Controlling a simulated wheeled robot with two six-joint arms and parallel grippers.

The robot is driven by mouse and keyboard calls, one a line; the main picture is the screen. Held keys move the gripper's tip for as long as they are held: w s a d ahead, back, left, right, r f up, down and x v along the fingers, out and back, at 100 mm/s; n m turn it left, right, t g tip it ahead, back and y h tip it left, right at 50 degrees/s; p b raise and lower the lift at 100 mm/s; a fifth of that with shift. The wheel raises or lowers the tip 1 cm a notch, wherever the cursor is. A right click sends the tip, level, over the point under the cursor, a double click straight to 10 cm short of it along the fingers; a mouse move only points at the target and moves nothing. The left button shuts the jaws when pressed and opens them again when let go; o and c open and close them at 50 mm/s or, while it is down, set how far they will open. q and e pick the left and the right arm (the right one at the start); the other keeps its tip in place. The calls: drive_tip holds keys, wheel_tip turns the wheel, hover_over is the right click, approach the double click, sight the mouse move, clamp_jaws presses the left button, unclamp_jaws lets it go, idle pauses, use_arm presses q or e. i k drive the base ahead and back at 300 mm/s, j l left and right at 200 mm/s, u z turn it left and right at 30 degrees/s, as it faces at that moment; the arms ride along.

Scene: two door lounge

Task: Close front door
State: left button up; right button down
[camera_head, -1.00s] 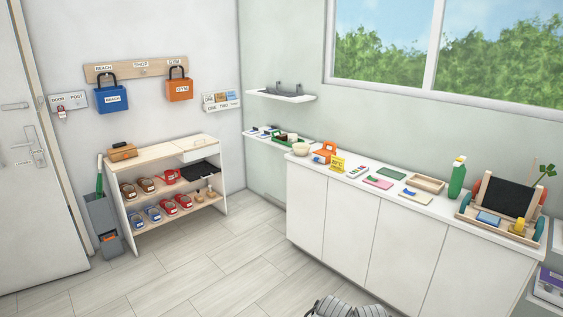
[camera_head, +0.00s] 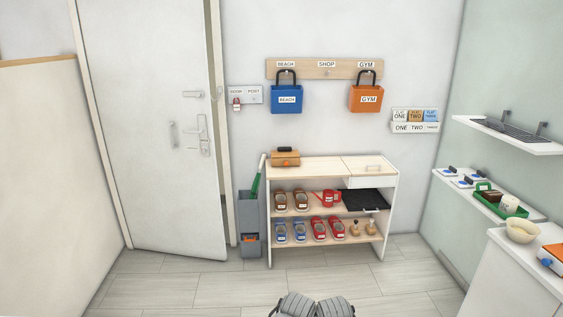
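The front door (camera_head: 150,130) is a tall white panel at the left of the head view. It stands ajar: its right edge juts into the room, and its lower corner lies in front of the frame (camera_head: 222,150). A narrow gap shows between that edge and the frame. A lever handle with a lock plate (camera_head: 203,135) is near its right edge. No gripper fingers can be made out; only grey parts of mine show at the bottom edge.
A shoe shelf (camera_head: 272,225) and a grey bin (camera_head: 249,215) stand right of the door. A pale partition (camera_head: 50,180) is at the left. A white cabinet (camera_head: 510,280) is at the lower right. The floor (camera_head: 190,290) before the door is clear.

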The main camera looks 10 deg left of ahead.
sight(147, 60)
drive_tip(key=i+u, duration=0.35)
drive_tip(key=i, duration=0.55)
drive_tip(key=i+l+u, duration=0.1)
drive_tip(key=i+u, duration=0.25)
drive_tip(key=i, duration=0.55)
drive_tip(key=i+j+u, duration=0.15)
drive_tip(key=i+j, duration=0.15)
drive_tip(key=i, duration=0.2)
drive_tip(key=i+j+u, duration=0.15)
drive_tip(key=i, duration=0.4)
drive_tip(key=i+j, duration=0.3)
drive_tip(key=j, duration=0.15)
drive_tip(key=i+j, duration=0.25)
drive_tip(key=j, duration=0.2)
